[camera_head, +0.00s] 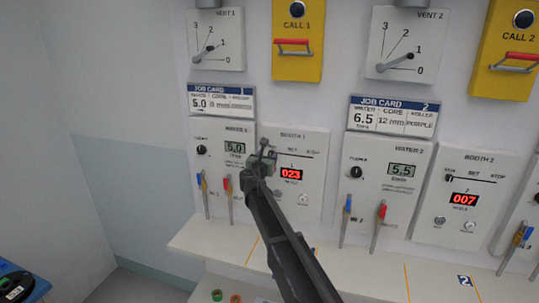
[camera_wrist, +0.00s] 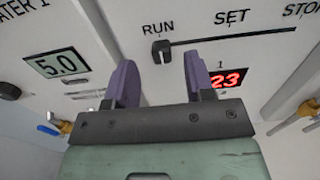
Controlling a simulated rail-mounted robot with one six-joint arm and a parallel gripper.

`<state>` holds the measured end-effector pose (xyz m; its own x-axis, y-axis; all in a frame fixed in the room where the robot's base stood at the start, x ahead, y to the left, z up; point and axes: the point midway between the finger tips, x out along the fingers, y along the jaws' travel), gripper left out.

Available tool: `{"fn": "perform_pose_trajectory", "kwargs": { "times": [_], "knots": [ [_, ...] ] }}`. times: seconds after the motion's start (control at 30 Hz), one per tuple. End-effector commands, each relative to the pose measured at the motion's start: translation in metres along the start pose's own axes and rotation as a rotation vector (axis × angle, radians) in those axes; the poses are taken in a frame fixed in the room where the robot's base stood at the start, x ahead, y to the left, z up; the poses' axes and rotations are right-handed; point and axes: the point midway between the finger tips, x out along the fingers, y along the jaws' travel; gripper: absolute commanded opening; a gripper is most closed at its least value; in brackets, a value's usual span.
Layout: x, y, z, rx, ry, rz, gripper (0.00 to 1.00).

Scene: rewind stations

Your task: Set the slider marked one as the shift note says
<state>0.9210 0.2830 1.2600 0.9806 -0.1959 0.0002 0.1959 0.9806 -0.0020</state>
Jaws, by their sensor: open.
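The booth 1 panel (camera_head: 312,205) carries a slider with a horizontal slot labelled RUN, SET and STOP. In the wrist view the dark slider knob (camera_wrist: 160,51) stands at the left end of the slot, under RUN. My gripper (camera_wrist: 160,62) is open, with one purple finger on each side of the knob in the picture. The fingers seem apart from the knob; the depth between them is hard to tell. In the head view my gripper (camera_head: 267,152) hides the left end of this slider. No shift note can be made out.
A red display (camera_head: 291,174) reads 023 below the slot. The water 1 panel (camera_head: 222,165) with blue and red valve handles is to the left. Job card 1 (camera_head: 222,100) hangs above. The booth 2 panel (camera_head: 466,200) has a similar slider. A shelf runs below.

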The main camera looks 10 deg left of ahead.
Motion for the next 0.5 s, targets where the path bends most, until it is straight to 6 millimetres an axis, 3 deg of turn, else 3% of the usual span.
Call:
{"fn": "perform_pose_trajectory", "kwargs": {
  "times": [0.03, 0.17, 0.4, 0.5],
  "knots": [
    [0.014, 0.002, 0.000, 0.000, 0.000, -0.001, 0.49],
    [0.032, 0.000, 0.000, 0.001, 0.000, -0.002, 0.49],
    [0.035, -0.001, 0.000, 0.001, 0.000, 0.000, 0.49],
    [0.034, -0.001, 0.000, 0.001, 0.000, -0.001, 0.37]
  ]
}}
